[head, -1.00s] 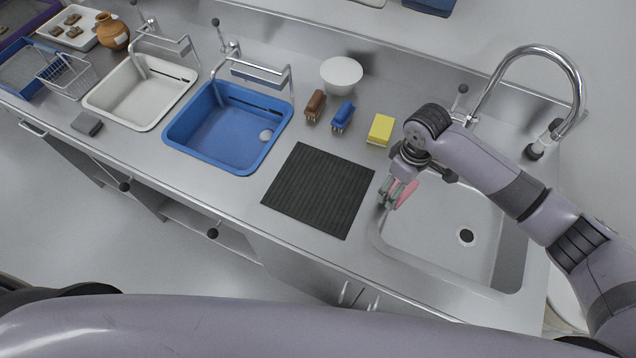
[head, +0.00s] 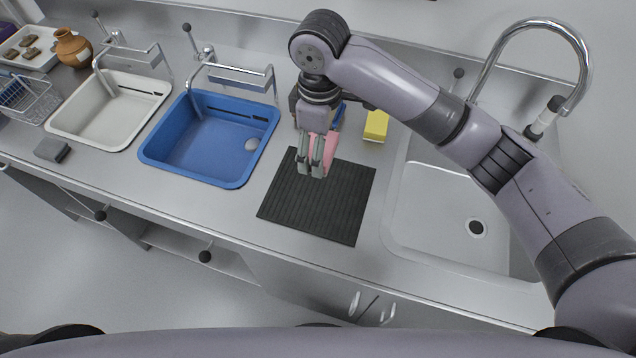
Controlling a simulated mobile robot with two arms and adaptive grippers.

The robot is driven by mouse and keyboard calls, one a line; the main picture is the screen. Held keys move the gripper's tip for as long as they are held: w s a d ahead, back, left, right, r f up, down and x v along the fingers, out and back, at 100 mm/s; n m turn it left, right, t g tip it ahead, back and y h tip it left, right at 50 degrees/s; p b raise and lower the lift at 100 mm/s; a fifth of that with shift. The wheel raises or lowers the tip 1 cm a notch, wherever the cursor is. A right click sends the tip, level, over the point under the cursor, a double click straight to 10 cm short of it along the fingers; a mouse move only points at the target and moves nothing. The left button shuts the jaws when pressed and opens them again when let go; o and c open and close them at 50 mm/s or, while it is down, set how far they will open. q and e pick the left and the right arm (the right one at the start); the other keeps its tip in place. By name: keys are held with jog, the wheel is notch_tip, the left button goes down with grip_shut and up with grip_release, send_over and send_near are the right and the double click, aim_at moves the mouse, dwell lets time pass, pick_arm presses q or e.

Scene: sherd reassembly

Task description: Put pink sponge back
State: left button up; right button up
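My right gripper (head: 318,170) is shut on the pink sponge (head: 331,147), which shows between and beside its grey fingers. It points down over the far part of the black ribbed mat (head: 325,212). I cannot tell how high the sponge is above the mat. A yellow sponge (head: 376,126) lies on the counter right of the gripper. A blue brush (head: 339,115) is mostly hidden behind the gripper. My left gripper is not in view.
A blue basin (head: 200,160) and a white basin (head: 105,120) with taps stand to the left. A steel sink (head: 440,205) with a tall curved tap (head: 540,30) is at the right. A grey block (head: 52,150) lies near the front edge. The mat's near part is clear.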

jog(key=p, duration=0.1)
send_over(319, 191)
notch_tip(319, 191, down, 9)
jog(key=shift+f, duration=2.35)
jog(key=shift+f, duration=0.1)
jog(key=o, duration=1.1)
jog(key=shift+o, duration=0.2)
notch_tip(319, 191, up, 12)
jog(key=shift+r+b, duration=0.15)
jog(key=shift+b, duration=0.7)
